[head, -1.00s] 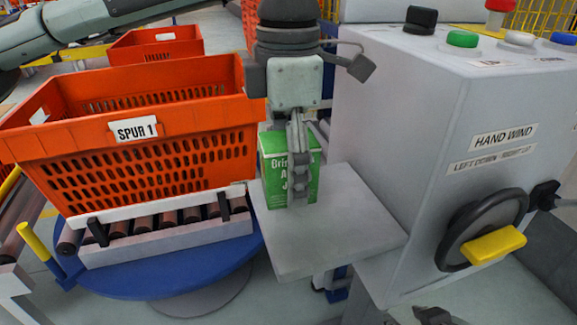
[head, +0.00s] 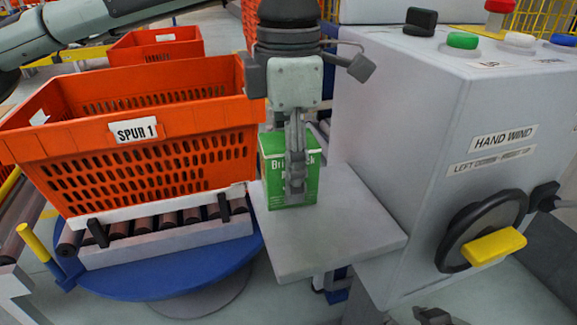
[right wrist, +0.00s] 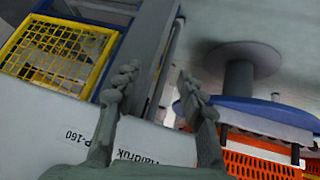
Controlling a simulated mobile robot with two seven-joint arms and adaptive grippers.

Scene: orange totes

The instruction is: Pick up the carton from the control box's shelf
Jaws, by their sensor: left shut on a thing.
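The green carton (head: 275,184), with white lettering on its front, stands upright on the light grey shelf (head: 335,245) beside the control box (head: 400,150). My left gripper (head: 296,188) comes down over the carton from above and is shut on it. One finger lies across the carton's front and hides part of the lettering; the far finger is hidden. The carton's base appears to rest on the shelf. In the right wrist view my right gripper (right wrist: 158,88) has its two fingers apart with nothing between them.
An orange tote marked SPUR 1 (head: 190,130) stands on rollers close left of the carton, above a blue round base (head: 170,275). The control box has a hand wheel (head: 480,230) with a yellow handle and several coloured buttons on top. The shelf's front part is clear.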

